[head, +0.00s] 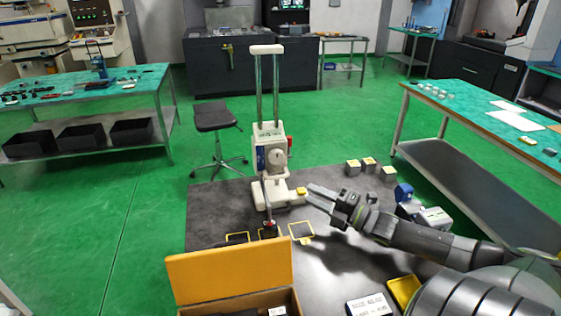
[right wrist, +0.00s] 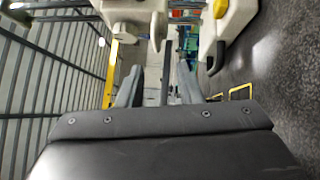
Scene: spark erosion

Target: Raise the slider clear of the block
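The cream slider (head: 272,155) with a round dial sits low on two upright rods (head: 267,90) of a stand. A lever (head: 267,205) with a dark knob hangs at its front. A small yellow-topped block (head: 301,190) is at the right side of the stand's foot; whether the slider touches it is unclear. My right gripper (head: 308,193) is open, its fingertips close to that block, right of the stand. In the right wrist view the fingers (right wrist: 160,82) stand apart, with cream stand parts (right wrist: 235,18) beyond. My left gripper is out of view.
Several yellow-outlined squares (head: 301,229) mark the dark tabletop (head: 215,205). Yellow-topped blocks (head: 369,164) stand behind my right arm, near a blue item (head: 404,192). In front are an open orange-lidded box (head: 230,270), a labelled plate (head: 370,305) and a yellow tray (head: 403,290).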

